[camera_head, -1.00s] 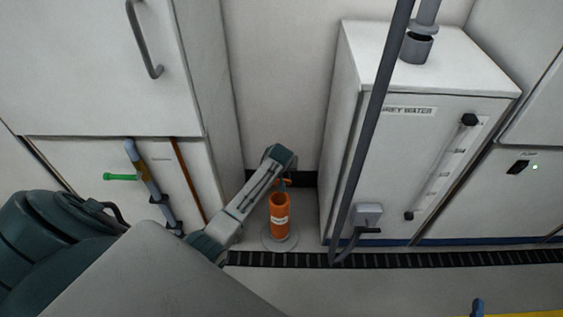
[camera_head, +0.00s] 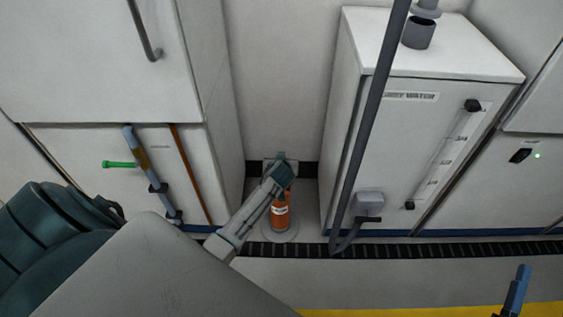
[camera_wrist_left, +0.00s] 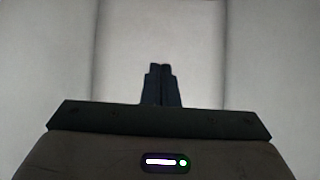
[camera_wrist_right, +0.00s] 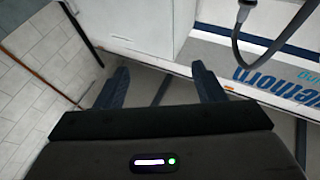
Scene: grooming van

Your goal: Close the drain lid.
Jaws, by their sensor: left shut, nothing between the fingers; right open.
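The drain is an orange upright pipe (camera_head: 281,216) with a white label, on a round grey base (camera_head: 270,237) on the floor between two white cabinets. My left gripper (camera_head: 285,181) is over the pipe's top and hides its mouth and the lid, so I cannot tell the lid's position or whether I touch it. The left wrist view shows its fingers (camera_wrist_left: 162,84) shut and empty before a pale wall. My right gripper (camera_wrist_right: 160,85) is open and empty, far from the drain; part of it shows at the head view's lower right (camera_head: 515,292).
The grey water cabinet (camera_head: 400,150) stands right of the drain, with a dark hose (camera_head: 368,125) hanging before it. The left cabinet (camera_head: 80,70) carries a grey pipe (camera_head: 145,165) with a green handle (camera_head: 118,164). A dark floor grating (camera_head: 460,245) runs in front.

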